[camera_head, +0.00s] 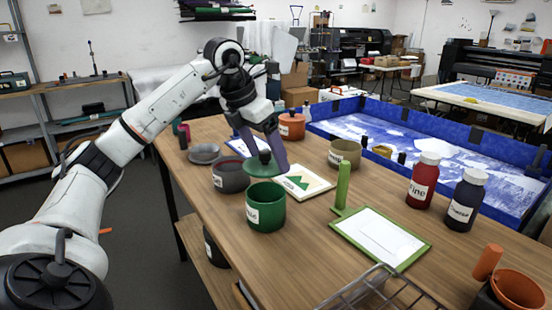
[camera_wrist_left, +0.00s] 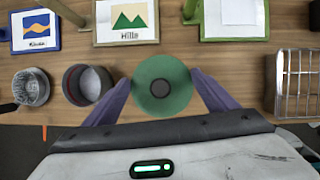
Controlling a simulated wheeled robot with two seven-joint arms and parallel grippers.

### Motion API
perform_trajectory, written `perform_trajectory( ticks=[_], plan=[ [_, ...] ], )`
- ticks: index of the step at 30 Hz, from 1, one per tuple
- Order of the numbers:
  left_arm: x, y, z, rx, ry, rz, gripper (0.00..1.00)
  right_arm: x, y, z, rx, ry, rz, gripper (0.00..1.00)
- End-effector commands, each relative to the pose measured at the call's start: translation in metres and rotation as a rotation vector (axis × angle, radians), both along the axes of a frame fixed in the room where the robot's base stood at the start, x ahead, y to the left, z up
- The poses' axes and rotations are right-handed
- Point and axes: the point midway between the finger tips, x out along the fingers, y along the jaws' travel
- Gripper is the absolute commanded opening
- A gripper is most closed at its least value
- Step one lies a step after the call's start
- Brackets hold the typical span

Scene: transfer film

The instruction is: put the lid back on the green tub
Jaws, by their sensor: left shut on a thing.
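The green tub (camera_head: 265,210) stands upright and open on the wooden table, with a white label on its front. My left gripper (camera_head: 270,158) comes down from above and is shut on the round green lid (camera_head: 258,168). The lid is roughly level and just above the tub's rim, with the tub's dark opening showing below it. In the left wrist view the lid (camera_wrist_left: 175,98) sits between the two purple fingers and hides the tub beneath. My right gripper is not in view.
A dark grey pot (camera_head: 230,178) stands close left of the tub. A picture card (camera_head: 318,192) lies behind it. A green-framed board (camera_head: 400,257) with an upright post is to the right. Red (camera_head: 423,182) and dark (camera_head: 465,203) bottles stand farther right. A wire rack (camera_head: 365,285) is in front.

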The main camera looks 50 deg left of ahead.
Motion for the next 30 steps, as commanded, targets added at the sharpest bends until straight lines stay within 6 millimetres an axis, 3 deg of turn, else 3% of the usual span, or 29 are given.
perform_trajectory(
  ticks=[13, 21, 30],
  plan=[
    [0.0, -0.001, -0.041, -0.001, 0.0, -0.003, 0.58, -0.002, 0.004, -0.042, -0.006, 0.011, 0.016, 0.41],
    [0.0, -0.001, -0.06, 0.0, 0.0, -0.001, 0.58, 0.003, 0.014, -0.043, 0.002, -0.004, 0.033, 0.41],
    [0.0, -0.001, -0.063, 0.0, 0.0, -0.002, 0.58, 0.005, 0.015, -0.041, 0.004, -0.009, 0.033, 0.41]
  ],
)
